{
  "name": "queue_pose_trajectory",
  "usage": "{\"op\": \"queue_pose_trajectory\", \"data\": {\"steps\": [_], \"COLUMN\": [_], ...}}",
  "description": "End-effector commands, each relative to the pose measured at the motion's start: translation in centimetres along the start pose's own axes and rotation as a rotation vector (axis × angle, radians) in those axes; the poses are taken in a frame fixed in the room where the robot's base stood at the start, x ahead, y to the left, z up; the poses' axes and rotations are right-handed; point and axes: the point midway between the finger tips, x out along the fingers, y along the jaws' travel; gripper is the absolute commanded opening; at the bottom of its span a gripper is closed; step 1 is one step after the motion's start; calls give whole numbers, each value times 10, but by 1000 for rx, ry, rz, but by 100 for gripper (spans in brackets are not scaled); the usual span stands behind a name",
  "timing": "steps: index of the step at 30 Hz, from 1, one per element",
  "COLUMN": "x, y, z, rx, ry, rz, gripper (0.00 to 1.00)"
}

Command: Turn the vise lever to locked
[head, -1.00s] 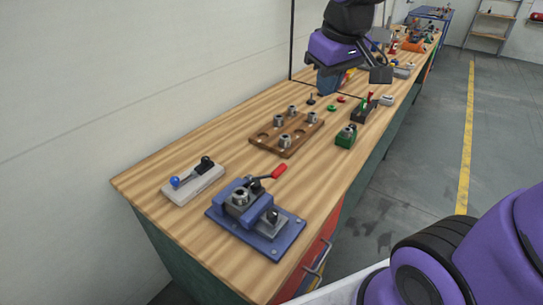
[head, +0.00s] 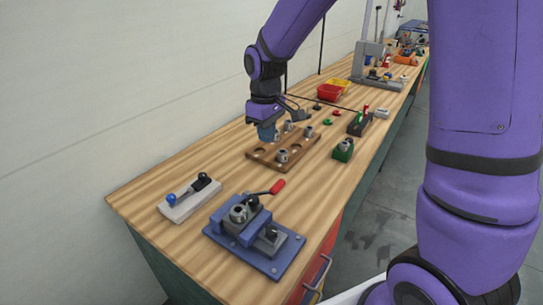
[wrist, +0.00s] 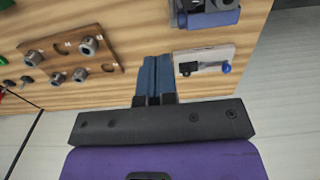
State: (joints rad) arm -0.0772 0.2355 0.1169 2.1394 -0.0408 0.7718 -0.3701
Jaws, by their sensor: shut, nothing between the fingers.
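The blue vise (head: 250,240) sits near the front end of the wooden bench, with a round metal part in its jaws. Its lever (head: 262,191) has a dark arm and a red grip, which points to the back right in the head view. Only an edge of the vise (wrist: 212,16) shows at the top of the wrist view; the red grip is out of that view. My gripper (head: 267,138) is above the bench by the wooden holder, behind the vise and apart from the lever. In the wrist view its blue fingers (wrist: 156,75) are together and empty.
The wooden holder (head: 258,153) carries several metal collars. A pale plate (head: 190,202) with a blue-knobbed lever lies left of the vise. A green block (head: 343,150) stands to the right. Red and yellow bins (head: 330,92) are farther back. Bare bench lies between holder and vise.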

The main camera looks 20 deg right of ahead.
Motion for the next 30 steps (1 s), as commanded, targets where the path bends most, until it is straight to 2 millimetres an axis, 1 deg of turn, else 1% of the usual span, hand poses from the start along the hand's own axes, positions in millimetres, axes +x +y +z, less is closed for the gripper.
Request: {"op": "queue_pose_trajectory", "data": {"steps": [5, 16, 22, 25, 30], "x": [26, 95, 115, 120, 124], "y": [0, -1, 0, 0, 0], "z": [1, 1, 19, 23, 26], "rx": [1, 0, 2, 2, 2], "ry": [-5, -4, -4, -2, -1], "rz": [-2, -2, -1, 0, 0], "gripper": [0, 0, 0, 0, 0]}}
